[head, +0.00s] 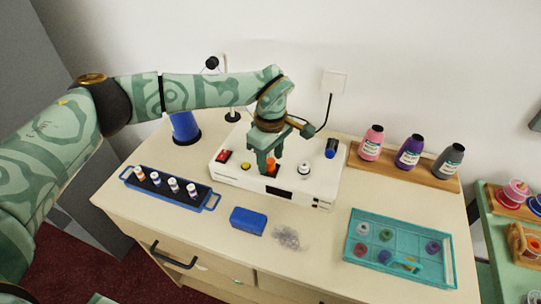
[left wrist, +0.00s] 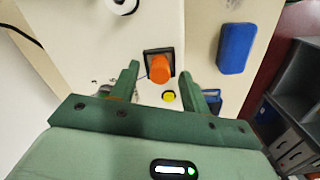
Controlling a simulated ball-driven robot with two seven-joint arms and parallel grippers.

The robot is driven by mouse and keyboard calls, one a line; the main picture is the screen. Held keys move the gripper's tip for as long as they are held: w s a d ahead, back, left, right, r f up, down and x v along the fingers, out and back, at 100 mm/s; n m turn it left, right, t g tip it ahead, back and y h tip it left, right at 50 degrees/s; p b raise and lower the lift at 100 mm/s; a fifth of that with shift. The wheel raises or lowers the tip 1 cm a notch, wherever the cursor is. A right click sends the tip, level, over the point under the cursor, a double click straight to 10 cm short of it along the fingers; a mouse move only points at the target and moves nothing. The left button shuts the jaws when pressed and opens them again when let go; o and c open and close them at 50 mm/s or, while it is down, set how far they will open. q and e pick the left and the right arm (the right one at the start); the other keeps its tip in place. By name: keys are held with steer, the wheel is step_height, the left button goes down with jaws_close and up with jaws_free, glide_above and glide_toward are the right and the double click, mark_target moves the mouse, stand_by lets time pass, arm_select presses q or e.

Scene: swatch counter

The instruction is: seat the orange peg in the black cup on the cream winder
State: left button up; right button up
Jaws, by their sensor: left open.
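The cream winder (head: 310,180) stands at the back middle of the counter. The orange peg (head: 271,162) stands at the black cup (head: 273,174) on its top. In the left wrist view the peg (left wrist: 160,69) rises from the square black cup (left wrist: 149,54) and looks slightly tilted; how deep it sits I cannot tell. My left gripper (head: 266,158) is open above the cup. Its fingertips (left wrist: 159,72) are on either side of the peg, with visible gaps. My right gripper is not in view.
The winder also carries a red switch (head: 224,156), a yellow button (head: 245,166), a white knob (head: 305,168) and a blue cylinder (head: 331,148). A blue rack (head: 190,202) of spools, a blue block (head: 248,221) and a teal tray (head: 400,275) lie in front. Bottles (head: 410,151) stand at right.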

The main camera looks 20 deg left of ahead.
arm_select(q)
step_height(320, 180, up, 16)
steer(key=p, duration=0.2)
stand_by(0.5)
